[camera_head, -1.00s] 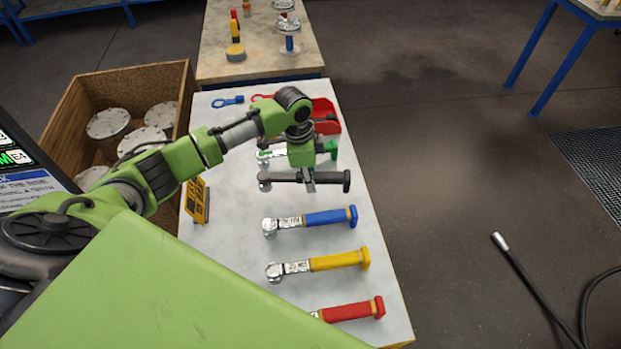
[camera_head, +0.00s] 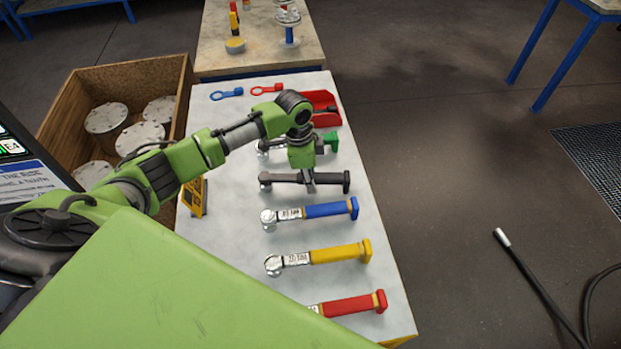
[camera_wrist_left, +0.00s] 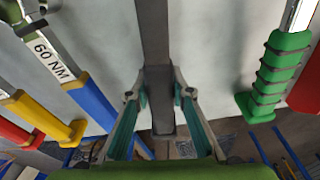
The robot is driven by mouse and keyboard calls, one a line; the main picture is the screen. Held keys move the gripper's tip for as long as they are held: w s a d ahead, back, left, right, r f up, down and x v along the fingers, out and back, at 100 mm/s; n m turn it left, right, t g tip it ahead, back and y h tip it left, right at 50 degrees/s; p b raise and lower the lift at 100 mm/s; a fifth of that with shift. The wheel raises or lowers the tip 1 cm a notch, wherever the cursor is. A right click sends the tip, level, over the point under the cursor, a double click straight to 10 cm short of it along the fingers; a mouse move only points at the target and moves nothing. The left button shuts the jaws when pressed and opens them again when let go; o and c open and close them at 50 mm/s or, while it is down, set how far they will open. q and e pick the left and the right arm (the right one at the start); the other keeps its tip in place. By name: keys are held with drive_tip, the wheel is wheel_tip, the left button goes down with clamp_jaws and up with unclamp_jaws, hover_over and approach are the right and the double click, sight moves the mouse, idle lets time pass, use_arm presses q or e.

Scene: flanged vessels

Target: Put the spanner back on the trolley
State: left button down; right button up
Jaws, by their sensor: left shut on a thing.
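The dark grey spanner (camera_head: 330,181) lies crosswise over the white trolley top (camera_head: 232,240), between the green-handled spanner (camera_head: 331,139) and the blue-handled spanner (camera_head: 328,210). My left gripper (camera_head: 309,184) is shut on its handle from above. In the left wrist view the grey handle (camera_wrist_left: 154,60) runs between the two fingers of the left gripper (camera_wrist_left: 160,98). I cannot tell whether the spanner touches the trolley top. My right gripper is not in view.
Yellow (camera_head: 337,253) and red (camera_head: 350,305) spanners lie nearer on the trolley. A red bin (camera_head: 322,103) and ring tools (camera_head: 227,93) are at its far end. A small yellow sign (camera_head: 197,197) stands at the left edge. A wooden crate (camera_head: 66,120) holds round flanges.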

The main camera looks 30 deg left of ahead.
use_arm(q)
drive_tip(key=shift+f, duration=0.3)
drive_tip(key=c, duration=1.7)
unclamp_jaws()
drive_tip(key=o, duration=0.5)
drive_tip(key=shift+c, duration=0.2)
